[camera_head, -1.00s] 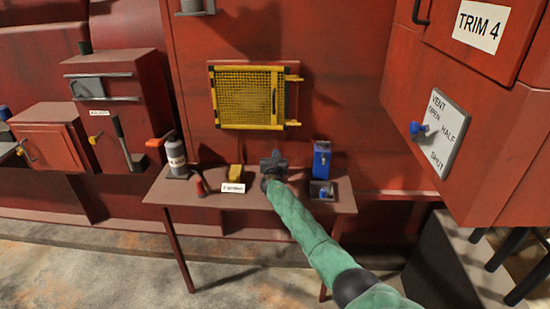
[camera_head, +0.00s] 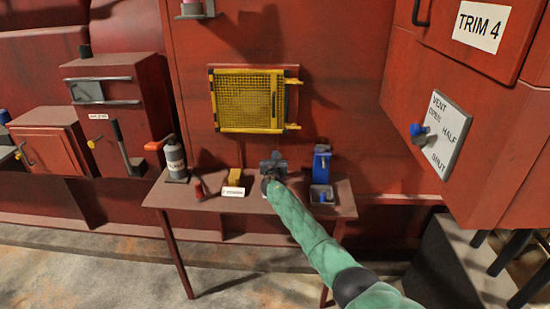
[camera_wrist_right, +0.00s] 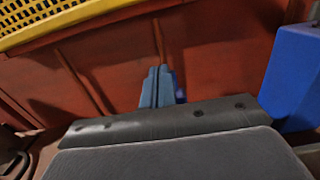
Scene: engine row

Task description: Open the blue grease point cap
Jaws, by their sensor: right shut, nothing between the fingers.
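My right gripper (camera_head: 273,163) is over the back middle of the small table, at the end of my green arm. In the wrist view its blue-grey fingers (camera_wrist_right: 157,88) are together, with nothing between them. A small rounded blue thing (camera_wrist_right: 180,95) shows just behind and right of the fingertips, partly hidden. It may be the grease point cap; I cannot tell whether it is touched or open. A blue box (camera_head: 322,163) stands on the table right of the gripper, and also shows in the wrist view (camera_wrist_right: 297,75). My left gripper is out of view.
A yellow mesh guard (camera_head: 246,100) is on the red wall above. A red cabinet (camera_head: 510,110) juts out at right.

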